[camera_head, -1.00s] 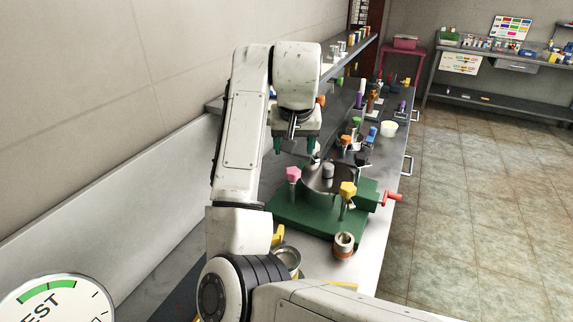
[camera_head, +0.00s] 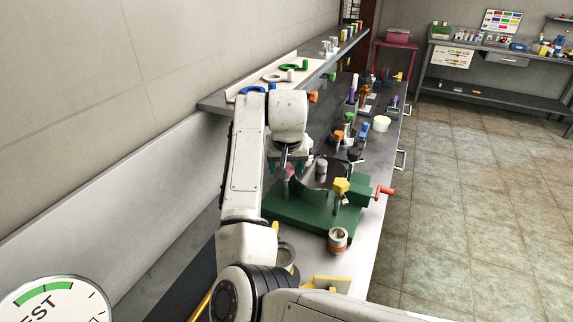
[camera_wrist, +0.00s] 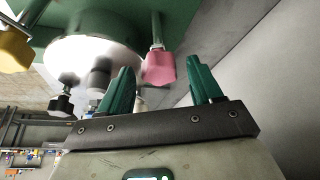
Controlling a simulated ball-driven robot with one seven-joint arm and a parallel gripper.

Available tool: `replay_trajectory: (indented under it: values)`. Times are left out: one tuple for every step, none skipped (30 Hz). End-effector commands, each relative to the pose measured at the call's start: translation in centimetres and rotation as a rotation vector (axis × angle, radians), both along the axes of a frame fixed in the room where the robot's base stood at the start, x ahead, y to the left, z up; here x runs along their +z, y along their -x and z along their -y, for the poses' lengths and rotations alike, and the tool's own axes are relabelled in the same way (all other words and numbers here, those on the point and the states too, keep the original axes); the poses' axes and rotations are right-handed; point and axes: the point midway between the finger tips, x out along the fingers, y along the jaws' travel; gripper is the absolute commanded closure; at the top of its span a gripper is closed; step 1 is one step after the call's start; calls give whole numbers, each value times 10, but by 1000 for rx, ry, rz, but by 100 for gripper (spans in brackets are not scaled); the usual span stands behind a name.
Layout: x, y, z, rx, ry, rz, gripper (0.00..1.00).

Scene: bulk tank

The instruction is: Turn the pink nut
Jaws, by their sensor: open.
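The pink nut (camera_wrist: 159,68) is a knob on an upright metal stud of the green machine base. In the wrist view it shows beyond and between my two green fingers. My gripper (camera_wrist: 162,82) is open, with nothing between its fingertips that I can see touching. In the head view the pink nut (camera_head: 289,171) is mostly hidden by my wrist, which hangs just above and beside it. The green base (camera_head: 300,218) carries a round metal bowl or lid and a yellow nut (camera_head: 341,187); the yellow nut also shows in the wrist view (camera_wrist: 14,50).
A red handle (camera_head: 385,191) sticks out on the right of the base. A copper-coloured cup (camera_head: 338,239) stands in front. A shelf (camera_head: 218,104) and wall run along the left. The floor at right is clear.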

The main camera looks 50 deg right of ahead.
Motion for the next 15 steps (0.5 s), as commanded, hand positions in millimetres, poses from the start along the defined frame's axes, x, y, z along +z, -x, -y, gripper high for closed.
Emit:
replay_trajectory:
  values:
    - [0,0,0,0,0,0,35]
    - [0,0,0,0,0,0,36]
    - [0,0,0,0,0,0,40]
    - [0,0,0,0,0,0,43]
    - [0,0,0,0,0,0,46]
    - [0,0,0,0,0,0,50]
    - [0,0,0,0,0,0,53]
    - [0,0,0,0,0,0,55]
    - [0,0,0,0,0,0,59]
    - [0,0,0,0,0,0,62]
    - [0,0,0,0,0,0,65]
    - [0,0,0,0,0,0,69]
    - [0,0,0,0,0,0,72]
    - [1,0,0,0,0,0,75]
    - [1,0,0,0,0,0,78]
